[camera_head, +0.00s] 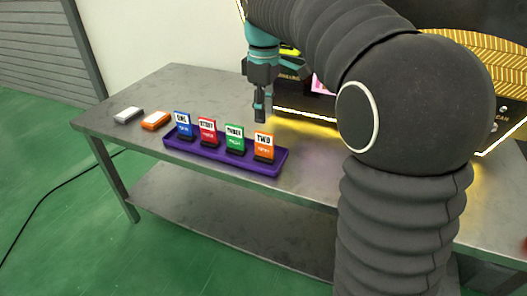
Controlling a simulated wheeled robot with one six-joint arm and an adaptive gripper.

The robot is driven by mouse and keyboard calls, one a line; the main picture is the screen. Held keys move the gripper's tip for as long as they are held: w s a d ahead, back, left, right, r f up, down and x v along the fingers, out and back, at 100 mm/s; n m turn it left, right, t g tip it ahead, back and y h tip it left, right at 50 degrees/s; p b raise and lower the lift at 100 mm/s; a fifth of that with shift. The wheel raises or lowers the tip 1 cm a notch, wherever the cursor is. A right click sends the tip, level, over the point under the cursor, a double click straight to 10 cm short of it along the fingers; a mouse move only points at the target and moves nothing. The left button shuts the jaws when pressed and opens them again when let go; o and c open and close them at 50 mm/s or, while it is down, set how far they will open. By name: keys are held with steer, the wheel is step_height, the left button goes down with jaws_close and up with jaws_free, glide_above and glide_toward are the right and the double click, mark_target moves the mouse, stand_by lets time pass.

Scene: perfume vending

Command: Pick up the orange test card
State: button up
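The orange test card (264,141), marked TWO, stands upright at the right end of a purple tray (222,160). To its left in the tray stand a green card (235,135), a red card (208,128) and a blue card (183,122). My gripper (260,118) points down just above and slightly behind the orange card, apart from it as far as I can see. Its fingers look close together and overlap in this view, so the gap between them is unclear. I see nothing held in it.
An orange-and-white block (156,121) and a grey-and-white block (128,116) lie left of the tray on the metal table (178,84). A lit black-and-yellow vending display (303,117) stands behind my gripper. The table's front edge runs close to the tray. My arm hides the right side.

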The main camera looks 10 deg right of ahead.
mark_target(264, 133)
steer(key=shift+w+f+b, duration=0.15)
steer(key=shift+f, duration=2)
steer(key=shift+w+f+b, duration=0.1)
steer(key=shift+f+b, duration=0.05)
steer(key=shift+f, duration=2)
jaws_close()
